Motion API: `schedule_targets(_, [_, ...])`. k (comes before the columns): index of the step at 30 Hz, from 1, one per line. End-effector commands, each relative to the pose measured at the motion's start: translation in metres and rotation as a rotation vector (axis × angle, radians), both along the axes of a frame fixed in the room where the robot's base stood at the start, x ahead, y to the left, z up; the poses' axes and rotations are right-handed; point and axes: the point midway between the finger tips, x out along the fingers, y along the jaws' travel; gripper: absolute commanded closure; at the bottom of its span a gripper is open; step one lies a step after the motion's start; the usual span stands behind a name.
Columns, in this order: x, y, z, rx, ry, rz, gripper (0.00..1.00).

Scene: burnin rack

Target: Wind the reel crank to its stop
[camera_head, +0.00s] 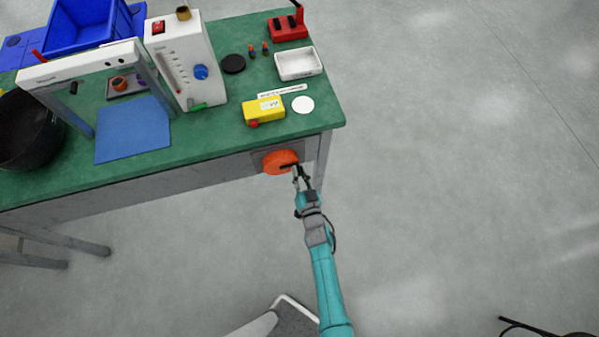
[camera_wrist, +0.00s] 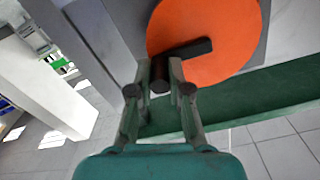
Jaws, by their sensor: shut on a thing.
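The orange reel (camera_head: 279,163) is mounted on the front edge of the green bench, near its right corner. It shows as a large orange disc in the wrist view (camera_wrist: 225,35). A dark crank arm (camera_wrist: 190,50) lies across the disc, with a dark handle (camera_wrist: 160,84) at its end towards the lower left. My gripper (camera_wrist: 160,70) is shut on the crank handle, which is partly hidden between the fingers. In the head view my gripper (camera_head: 298,172) is at the reel's right side.
The green bench top (camera_head: 225,135) holds a yellow device (camera_head: 264,110), a white disc (camera_head: 303,105), a white tray (camera_head: 299,64) and a white tester (camera_head: 184,62). A bench leg (camera_head: 322,160) stands close behind my gripper.

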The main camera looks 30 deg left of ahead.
Motion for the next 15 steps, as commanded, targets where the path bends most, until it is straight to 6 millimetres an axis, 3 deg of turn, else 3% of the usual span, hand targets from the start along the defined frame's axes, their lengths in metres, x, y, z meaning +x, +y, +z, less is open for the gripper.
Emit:
schedule_targets(3, [-0.0003,-0.0006,-0.0016,-0.003,0.002,-0.001,1.00])
schedule_targets(4, [-0.0003,-0.0006,-0.0016,-0.003,0.003,-0.001,0.80])
schedule_targets(7, [-0.0004,-0.0006,-0.0015,-0.003,0.002,-0.001,0.57])
schedule_targets(15, [-0.0003,-0.0005,-0.0009,-0.002,0.001,0.000,0.57])
